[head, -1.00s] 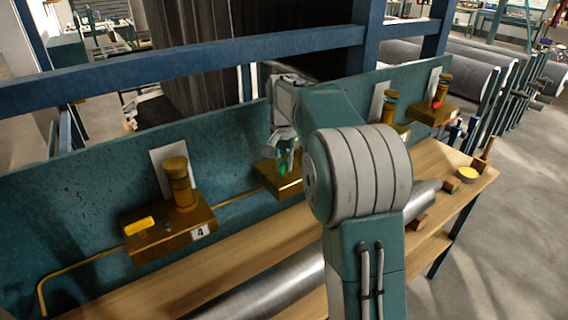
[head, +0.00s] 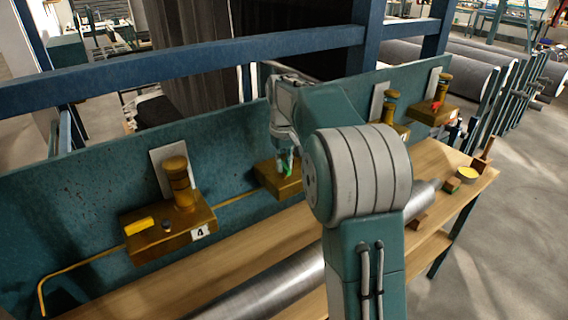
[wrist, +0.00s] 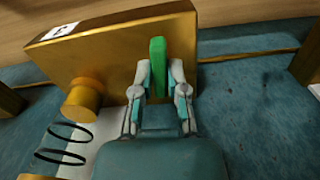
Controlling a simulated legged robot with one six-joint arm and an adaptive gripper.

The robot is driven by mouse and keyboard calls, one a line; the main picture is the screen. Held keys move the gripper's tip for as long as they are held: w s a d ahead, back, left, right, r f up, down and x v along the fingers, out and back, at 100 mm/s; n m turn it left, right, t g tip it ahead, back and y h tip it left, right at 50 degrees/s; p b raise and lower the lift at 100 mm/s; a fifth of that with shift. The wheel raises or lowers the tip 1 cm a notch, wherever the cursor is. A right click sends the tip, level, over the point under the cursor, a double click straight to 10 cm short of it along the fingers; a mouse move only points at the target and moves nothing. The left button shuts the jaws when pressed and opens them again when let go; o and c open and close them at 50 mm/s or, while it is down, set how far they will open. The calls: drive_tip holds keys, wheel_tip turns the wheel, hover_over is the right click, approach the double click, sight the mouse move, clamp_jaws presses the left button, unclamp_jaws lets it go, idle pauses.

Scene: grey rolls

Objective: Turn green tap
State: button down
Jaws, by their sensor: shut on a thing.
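The green tap (wrist: 158,60) is a flat green handle on a brass block (wrist: 110,50). In the wrist view it stands between the two fingers of my gripper (wrist: 157,82), which is shut on it. The handle's upper end sticks out beyond the fingertips. In the head view the gripper (head: 285,157) reaches down to the block, and only a small bit of the green tap (head: 287,171) shows. My arm hides the block's right part there.
A brass block with a yellow tap (head: 139,227) and label 4 stands to the left. A block with a red tap (head: 437,103) is at the far right. A teal panel (head: 90,180) stands behind. A metal roll (head: 270,293) lies along the wooden bench (head: 130,300).

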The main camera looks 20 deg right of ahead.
drive_tip(key=shift+w+n, duration=0.1)
drive_tip(key=shift+n, duration=0.3)
drive_tip(key=c, duration=0.7)
unclamp_jaws()
drive_tip(key=shift+o, duration=0.2)
wheel_tip(320, 180, up, 12)
drive_tip(key=shift+w+a+f, duration=0.1)
